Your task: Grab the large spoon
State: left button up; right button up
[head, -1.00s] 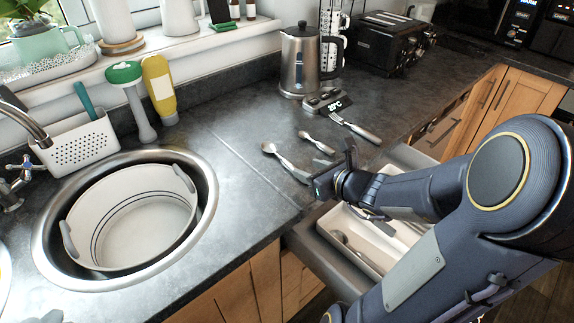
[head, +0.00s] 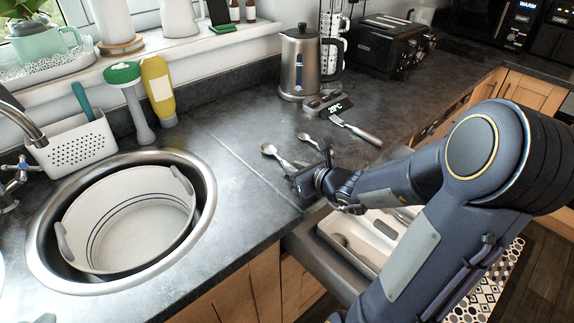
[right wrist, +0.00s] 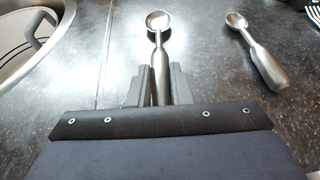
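The large spoon (head: 268,149) is silver and lies on the dark counter to the right of the sink, its bowl pointing away from me. In the right wrist view the spoon (right wrist: 158,22) has its handle running down between the two fingers of my right gripper (right wrist: 161,85). The fingers sit close against both sides of the handle, with no clear gap. In the head view my right gripper (head: 308,181) is low over the counter's front edge and covers the handle's end. A small grey piece at the bottom left edge may be my left gripper (head: 45,318); its fingers cannot be made out.
A smaller spoon (right wrist: 258,50) lies to the right, and a fork (head: 356,131) lies beyond it. A kitchen scale (head: 328,103) and kettle (head: 298,65) stand behind. An open drawer (head: 333,262) is below my right arm. The round sink (head: 208,195) holds a white tub.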

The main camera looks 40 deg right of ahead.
grip_shut()
jog(key=shift+r, duration=0.1)
